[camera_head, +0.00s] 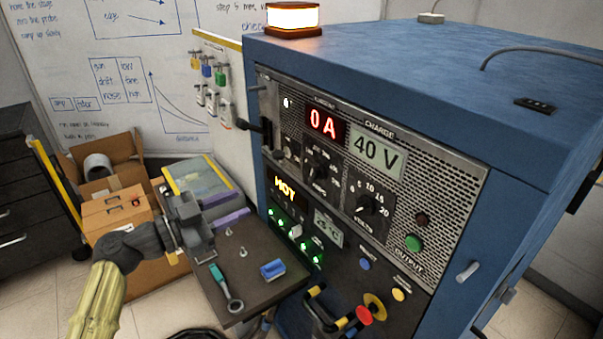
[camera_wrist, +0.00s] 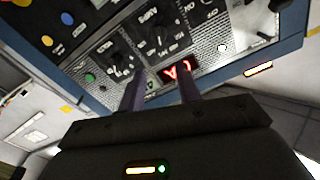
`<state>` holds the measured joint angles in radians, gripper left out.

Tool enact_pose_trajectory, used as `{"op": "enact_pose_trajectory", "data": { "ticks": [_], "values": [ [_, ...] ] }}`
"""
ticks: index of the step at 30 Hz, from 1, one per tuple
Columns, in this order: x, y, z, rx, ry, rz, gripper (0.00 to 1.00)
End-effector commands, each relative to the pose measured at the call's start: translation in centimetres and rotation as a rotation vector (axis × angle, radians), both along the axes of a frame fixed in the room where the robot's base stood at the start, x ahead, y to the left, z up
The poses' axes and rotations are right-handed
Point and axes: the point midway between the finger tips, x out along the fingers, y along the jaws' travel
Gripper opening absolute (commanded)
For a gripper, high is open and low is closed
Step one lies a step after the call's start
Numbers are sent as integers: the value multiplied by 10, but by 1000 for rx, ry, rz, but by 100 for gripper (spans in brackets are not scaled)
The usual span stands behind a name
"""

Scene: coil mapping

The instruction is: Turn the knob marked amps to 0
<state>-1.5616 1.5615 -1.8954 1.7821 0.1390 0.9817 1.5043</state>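The amps knob (camera_head: 322,165) is a black dial on the blue cabinet's (camera_head: 440,60) front panel, below the red display (camera_head: 325,122), which reads 0 A. Its exact pointer setting is too small to tell. The volts knob (camera_head: 368,205) sits to its right, below a display reading 40 V (camera_head: 377,154). My gripper (camera_head: 238,206) is left of the panel, its purple fingers pointing towards it, apart from the knobs. In the wrist view the panel appears upside down; my gripper (camera_wrist: 162,84) is open and empty, with the amps knob (camera_wrist: 160,40) beyond the fingertips.
A dark side table (camera_head: 255,245) below my gripper holds a wrench (camera_head: 226,287) and a blue block (camera_head: 272,269). Lit switches, an orange HOT display (camera_head: 285,189) and a red mushroom button (camera_head: 364,315) are lower on the cabinet. Cardboard boxes (camera_head: 115,215) stand at left.

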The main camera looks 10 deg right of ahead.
Motion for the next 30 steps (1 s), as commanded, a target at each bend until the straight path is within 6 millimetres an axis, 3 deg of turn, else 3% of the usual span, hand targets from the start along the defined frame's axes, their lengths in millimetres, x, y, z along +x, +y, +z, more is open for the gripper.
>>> {"op": "enact_pose_trajectory", "data": {
  "ticks": [11, 30],
  "values": [
    [5, -13, 1, 0, 1, -2, 34],
    [46, -114, 3, 1, 0, -1, 34]
  ]
}}
